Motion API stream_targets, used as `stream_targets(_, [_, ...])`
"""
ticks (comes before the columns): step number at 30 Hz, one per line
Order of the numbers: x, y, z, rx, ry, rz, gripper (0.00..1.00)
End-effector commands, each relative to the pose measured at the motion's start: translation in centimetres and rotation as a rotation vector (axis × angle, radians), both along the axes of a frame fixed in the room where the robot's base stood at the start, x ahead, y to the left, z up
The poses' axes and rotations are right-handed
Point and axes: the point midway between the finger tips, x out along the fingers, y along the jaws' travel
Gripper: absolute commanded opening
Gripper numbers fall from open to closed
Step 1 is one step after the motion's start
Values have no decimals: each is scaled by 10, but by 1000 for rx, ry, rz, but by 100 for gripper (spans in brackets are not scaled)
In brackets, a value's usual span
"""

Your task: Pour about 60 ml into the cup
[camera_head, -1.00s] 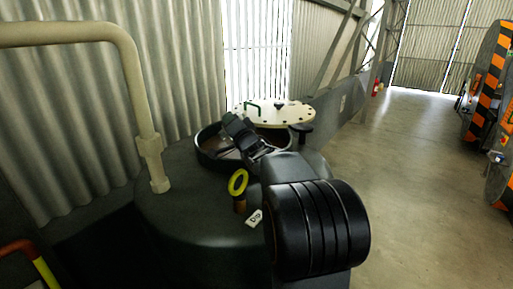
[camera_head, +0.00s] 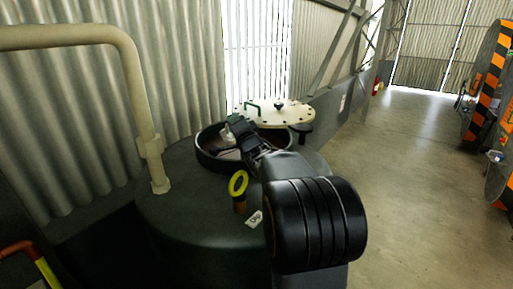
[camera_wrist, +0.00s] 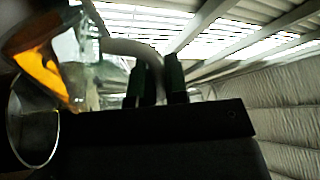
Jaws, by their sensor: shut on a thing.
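My gripper (camera_head: 240,131) is over the open round hatch (camera_head: 205,160) of the dark tank, with a small pale thing (camera_head: 230,119) at its tip. In the wrist view my gripper's two dark green fingers (camera_wrist: 158,82) stand close together. A clear vessel (camera_wrist: 88,50) with orange liquid (camera_wrist: 42,72) fills the upper left, tilted, beside the fingers. My gripper is shut on it, though the grip point is not clearly visible. A clear round rim (camera_wrist: 56,140) shows below the liquid; I cannot tell whether it is part of that vessel or a cup. No cup is clearly identifiable in the head view.
A cream lid (camera_head: 285,115) with a green handle lies open behind the hatch. A yellow ring handle (camera_head: 238,184) and a white tag (camera_head: 255,219) are at the front of the tank (camera_head: 190,215). A cream pipe (camera_head: 133,80) stands left. Open floor (camera_head: 420,180) lies right.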

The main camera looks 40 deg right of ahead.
Motion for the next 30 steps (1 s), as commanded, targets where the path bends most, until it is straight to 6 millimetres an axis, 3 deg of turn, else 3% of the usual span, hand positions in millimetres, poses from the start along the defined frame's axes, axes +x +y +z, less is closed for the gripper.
stream_targets(30, [-1, -3, 0, 39, -14, 1, 0])
